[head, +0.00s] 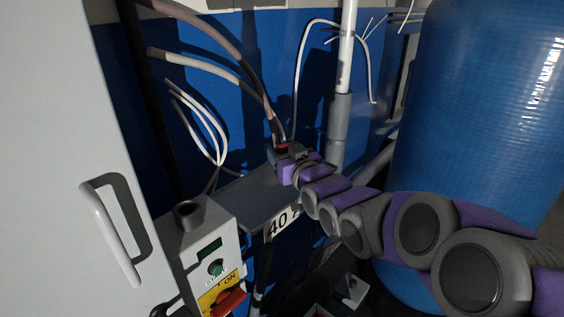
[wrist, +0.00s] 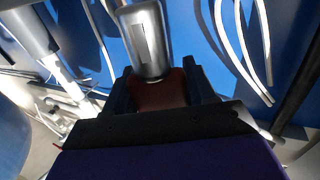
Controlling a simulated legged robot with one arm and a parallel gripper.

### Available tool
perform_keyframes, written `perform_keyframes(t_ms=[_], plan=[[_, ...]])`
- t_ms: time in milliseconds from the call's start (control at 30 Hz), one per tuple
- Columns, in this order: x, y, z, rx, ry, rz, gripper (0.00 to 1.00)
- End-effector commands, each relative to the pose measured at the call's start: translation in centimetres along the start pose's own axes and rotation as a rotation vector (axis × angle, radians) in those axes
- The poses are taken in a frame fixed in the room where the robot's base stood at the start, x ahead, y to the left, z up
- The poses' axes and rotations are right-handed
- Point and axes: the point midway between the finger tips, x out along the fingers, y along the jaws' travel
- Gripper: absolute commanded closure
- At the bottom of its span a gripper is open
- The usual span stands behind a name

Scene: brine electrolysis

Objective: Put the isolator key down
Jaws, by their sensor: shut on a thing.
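The isolator key shows in the wrist view as a dark red grip (wrist: 160,94) with a silver metal barrel (wrist: 147,42) pointing away from my gripper (wrist: 164,84). The two dark fingers are shut on the red grip, one on each side. In the head view, my gripper (head: 280,152) is at the far end of my arm, by the back part of a dark grey shelf (head: 248,203). Only a small red patch of the key (head: 282,146) shows there. I cannot tell whether the key touches the shelf.
A grey control box (head: 200,245) with a green button and a red rotary switch (head: 228,302) stands at the shelf's left. Thick cables (head: 225,75) hang close behind my gripper. A grey pipe (head: 339,125) and large blue tank (head: 475,110) stand right. The shelf's front looks bare.

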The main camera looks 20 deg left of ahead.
Motion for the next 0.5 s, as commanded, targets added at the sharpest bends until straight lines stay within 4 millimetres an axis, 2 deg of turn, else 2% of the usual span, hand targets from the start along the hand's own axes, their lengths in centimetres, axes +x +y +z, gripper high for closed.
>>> perform_keyframes(t_ms=[233,500], plan=[[0.2,0.1,3.3,0.0,-0.001,0.002,0.81],[0.2,0.0,3.4,-0.001,0.003,0.002,0.81]])
